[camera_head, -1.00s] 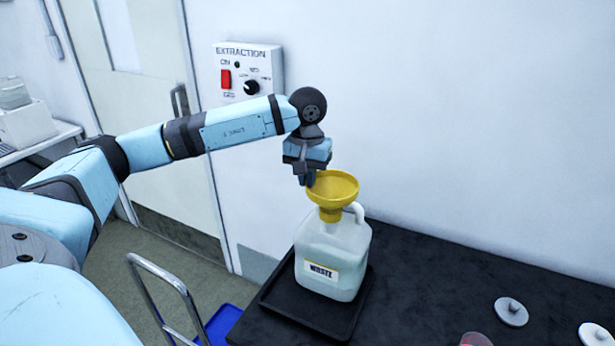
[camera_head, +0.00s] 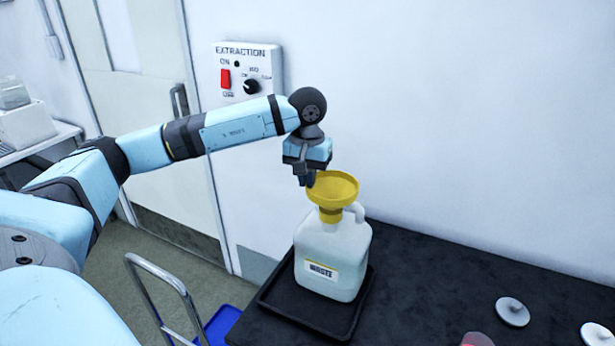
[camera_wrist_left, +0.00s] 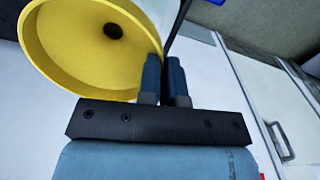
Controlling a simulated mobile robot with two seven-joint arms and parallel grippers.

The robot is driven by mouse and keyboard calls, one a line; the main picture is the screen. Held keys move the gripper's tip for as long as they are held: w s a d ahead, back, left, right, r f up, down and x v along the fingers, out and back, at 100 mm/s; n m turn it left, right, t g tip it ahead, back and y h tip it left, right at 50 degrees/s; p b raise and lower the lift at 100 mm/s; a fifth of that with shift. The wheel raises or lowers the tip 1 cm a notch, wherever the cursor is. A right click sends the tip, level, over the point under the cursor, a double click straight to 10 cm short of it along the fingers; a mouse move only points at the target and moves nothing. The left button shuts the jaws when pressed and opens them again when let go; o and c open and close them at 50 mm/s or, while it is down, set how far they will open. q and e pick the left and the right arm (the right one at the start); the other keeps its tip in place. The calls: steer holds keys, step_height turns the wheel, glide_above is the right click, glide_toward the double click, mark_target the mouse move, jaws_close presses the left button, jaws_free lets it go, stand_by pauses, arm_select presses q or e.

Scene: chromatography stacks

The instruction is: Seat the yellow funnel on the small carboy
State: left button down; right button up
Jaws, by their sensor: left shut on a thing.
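The yellow funnel (camera_head: 333,188) is upright at the mouth of the small carboy (camera_head: 330,257), a whitish jug with a handle and a "WASTE" label. The funnel's lower collar meets the carboy's neck in the head view; I cannot tell whether it is fully down. My left gripper (camera_head: 308,182) is shut on the funnel's rim at its left side. In the left wrist view, the funnel (camera_wrist_left: 95,45) shows its bowl and dark central hole, with the two fingers of my left gripper (camera_wrist_left: 164,62) at its rim. My right gripper is not in view.
The carboy stands in a black tray (camera_head: 290,317) on a dark bench (camera_head: 420,290). Grey-white discs (camera_head: 512,311) lie at the right, near a pinkish object (camera_head: 476,340). An extraction panel (camera_head: 247,73) is on the wall behind. A metal-railed blue cart (camera_head: 222,324) stands left of the bench.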

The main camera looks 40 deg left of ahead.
arm_select(q)
steer(key=shift+f+b, duration=0.6)
steer(key=shift+f, duration=0.4)
steer(key=shift+f+b, duration=0.45)
steer(key=shift+f, duration=0.05)
steer(key=c, duration=1.2)
jaws_free()
